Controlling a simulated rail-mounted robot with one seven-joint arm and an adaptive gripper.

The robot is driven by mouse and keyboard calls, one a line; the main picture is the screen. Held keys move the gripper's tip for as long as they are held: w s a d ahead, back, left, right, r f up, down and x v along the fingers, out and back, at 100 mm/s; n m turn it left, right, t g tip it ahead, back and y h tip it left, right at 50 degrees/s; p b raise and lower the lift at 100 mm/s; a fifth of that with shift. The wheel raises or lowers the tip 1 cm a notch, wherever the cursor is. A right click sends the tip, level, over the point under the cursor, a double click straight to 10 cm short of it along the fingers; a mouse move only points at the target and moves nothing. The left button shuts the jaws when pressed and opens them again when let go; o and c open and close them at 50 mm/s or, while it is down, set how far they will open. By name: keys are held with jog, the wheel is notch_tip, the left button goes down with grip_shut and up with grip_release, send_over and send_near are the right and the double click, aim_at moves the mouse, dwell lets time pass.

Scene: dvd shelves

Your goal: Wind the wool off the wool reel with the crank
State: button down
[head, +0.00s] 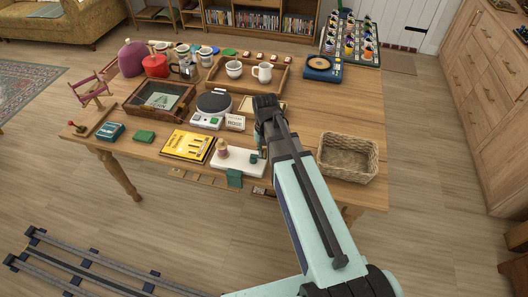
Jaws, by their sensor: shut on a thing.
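A small pink wool reel (222,148) stands upright on the left part of a white base (237,164) near the table's front edge. A small dark teal piece, seemingly the crank (254,158), is at the right end of that base. My dark gripper (259,141) reaches down over this right end, to the right of the reel. It is shut, it seems on the crank's handle. Its fingertips are small and partly hidden by my wrist, so the exact hold is unclear. A green piece (234,178) hangs at the base's front edge.
A yellow box (188,145) lies just left of the base. A wicker basket (348,157) stands to the right. A red frame (92,89) stands far left.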

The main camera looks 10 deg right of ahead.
aim_at(265, 149)
jog(key=shift+w+d, duration=0.1)
dwell(0.3)
jog(key=c, duration=1.1)
grip_release()
jog(key=shift+r, duration=0.15)
notch_tip(265, 149, up, 12)
